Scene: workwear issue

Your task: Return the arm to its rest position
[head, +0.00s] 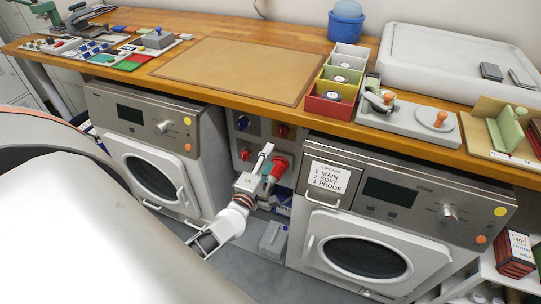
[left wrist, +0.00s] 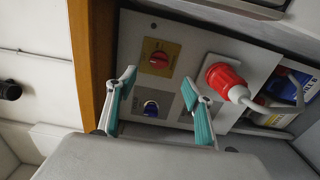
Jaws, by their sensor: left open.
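My left gripper (head: 266,160) is in front of the grey socket panel between the two machines. In the left wrist view it (left wrist: 159,82) is open, with teal pads and nothing between its fingers. The panel (left wrist: 183,62) carries a red knob (left wrist: 158,60) on a yellow plate, a blue knob (left wrist: 151,108) and a red plug (left wrist: 222,76) with a pale cable. In the left wrist view the plug is right of the right finger; I cannot tell whether they touch. My right gripper is not in view.
A left washer (head: 155,170) and right washer (head: 365,257) flank the panel. Above runs a wooden worktop (head: 195,28) with a brown mat (head: 238,70), coloured bins (head: 330,105) and a press fixture (head: 405,118). A grey box (head: 273,240) stands below the panel.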

